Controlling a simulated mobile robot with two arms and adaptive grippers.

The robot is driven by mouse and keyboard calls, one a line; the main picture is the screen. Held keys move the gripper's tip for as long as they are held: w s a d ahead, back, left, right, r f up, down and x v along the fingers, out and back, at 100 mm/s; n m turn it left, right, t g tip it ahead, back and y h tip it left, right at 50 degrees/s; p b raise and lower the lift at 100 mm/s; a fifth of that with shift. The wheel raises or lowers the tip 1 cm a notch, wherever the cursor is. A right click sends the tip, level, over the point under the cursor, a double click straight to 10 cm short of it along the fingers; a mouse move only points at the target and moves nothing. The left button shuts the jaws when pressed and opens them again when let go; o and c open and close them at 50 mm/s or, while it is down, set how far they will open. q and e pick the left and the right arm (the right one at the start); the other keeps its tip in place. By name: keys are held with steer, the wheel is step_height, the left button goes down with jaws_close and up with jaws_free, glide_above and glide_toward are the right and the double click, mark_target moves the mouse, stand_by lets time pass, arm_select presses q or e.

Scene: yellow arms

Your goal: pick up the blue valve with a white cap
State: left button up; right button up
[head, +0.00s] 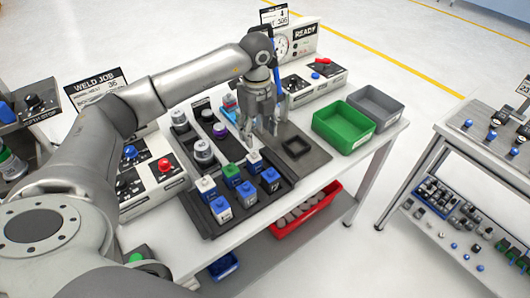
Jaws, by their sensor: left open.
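Several small blue block-shaped valves stand in a dark tray (192,210) on the white workbench. One blue valve with a white upper part (254,162) stands at the tray's far right corner, and another (205,186) at its left. More blue-and-white ones (221,209) stand along the near edge. They are too small to tell their caps apart surely. My left gripper (261,138) is open, pointing down over the bench just beyond the far right valve. I see nothing between its fingers. My right gripper is not in view.
A green-topped block (231,174) stands among the valves. A black square fixture (296,147) lies right of the gripper. Green (344,126) and grey (376,103) bins stand further right. Control boxes flank the work area.

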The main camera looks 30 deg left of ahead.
mark_target(254, 153)
arm_select(q)
steer(key=shift+s+a+f, duration=0.1)
steer(key=shift+f, duration=0.3)
steer(key=f, duration=0.2)
steer(key=s+f+p, duration=0.1)
steer(key=shift+s+f, duration=0.15)
steer(key=shift+f, duration=0.25)
steer(key=shift+f+p, duration=0.3)
steer(key=f+p, duration=0.1)
steer(key=f, duration=0.1)
steer(key=f+p, duration=0.1)
steer(key=f, duration=0.1)
steer(key=shift+s+a+f, duration=0.1)
steer(key=shift+s+f, duration=0.05)
steer(key=shift+s, duration=0.05)
steer(key=shift+f, duration=0.2)
steer(key=shift+w+f, duration=0.1)
steer(key=shift+c, duration=0.5)
steer(key=c, duration=1)
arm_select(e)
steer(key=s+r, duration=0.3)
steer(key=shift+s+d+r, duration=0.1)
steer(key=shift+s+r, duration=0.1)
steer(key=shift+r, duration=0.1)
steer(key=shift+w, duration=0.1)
